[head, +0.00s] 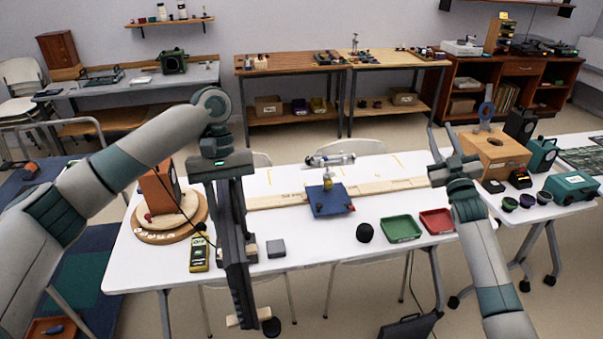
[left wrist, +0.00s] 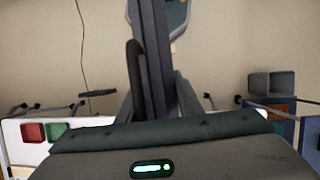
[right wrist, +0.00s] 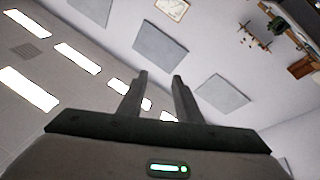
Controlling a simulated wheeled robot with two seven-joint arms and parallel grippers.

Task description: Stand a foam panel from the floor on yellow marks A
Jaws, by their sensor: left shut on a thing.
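A dark grey foam panel (head: 238,270) hangs upright, seen nearly edge-on, in front of the white table's left part in the head view. My left gripper (head: 222,175) is shut on it near its top. In the left wrist view the panel (left wrist: 153,60) stands between the fingers of the left gripper (left wrist: 158,85). My right gripper (head: 440,138) is raised over the table's right side, fingers up, apart and empty; the right wrist view shows the gap of the right gripper (right wrist: 160,78). Thin yellow marks (head: 398,160) lie on the table's back part; I cannot read their letters.
A wooden box (head: 496,155) stands at right.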

